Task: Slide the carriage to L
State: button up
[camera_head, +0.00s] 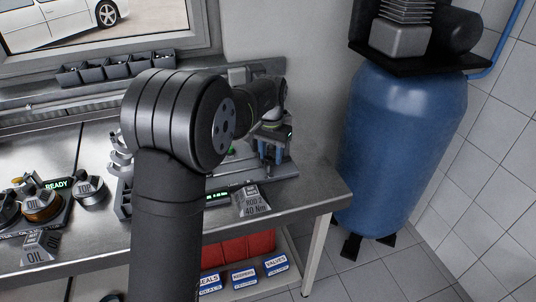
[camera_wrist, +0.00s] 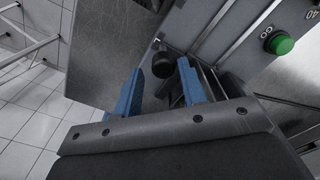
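My gripper (camera_wrist: 160,70) has two blue fingers standing apart, with a round black knob (camera_wrist: 162,64) showing between their tips in the wrist view. A gap shows on both sides of the knob, so the fingers do not look closed on it. A dark part lies below the knob, partly behind the right finger. I cannot tell for sure that this is the carriage's handle. In the head view my gripper (camera_head: 268,150) points down over the right end of the bench fixture (camera_head: 284,172). My arm hides much of that fixture, and no L mark is readable.
Metal rails (camera_wrist: 232,38) run beside the knob, near a green GO button (camera_wrist: 280,43). A ROD 2 40 Nm sign (camera_head: 252,201) stands at the bench front. Oil parts (camera_head: 40,206) and a TOP part (camera_head: 90,191) are left. A blue tank (camera_head: 400,140) stands right of the bench.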

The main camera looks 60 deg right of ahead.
jog(key=shift+o, duration=0.4)
notch_tip(320, 180, up, 17)
jog(key=shift+r, duration=0.2)
jog(key=shift+a, duration=0.1)
dwell(0.6)
notch_tip(320, 180, down, 18)
jog(key=shift+w+r, duration=0.15)
jog(key=shift+r, duration=0.05)
jog(key=shift+a, duration=0.1)
jog(key=shift+r, duration=0.1)
dwell(0.4)
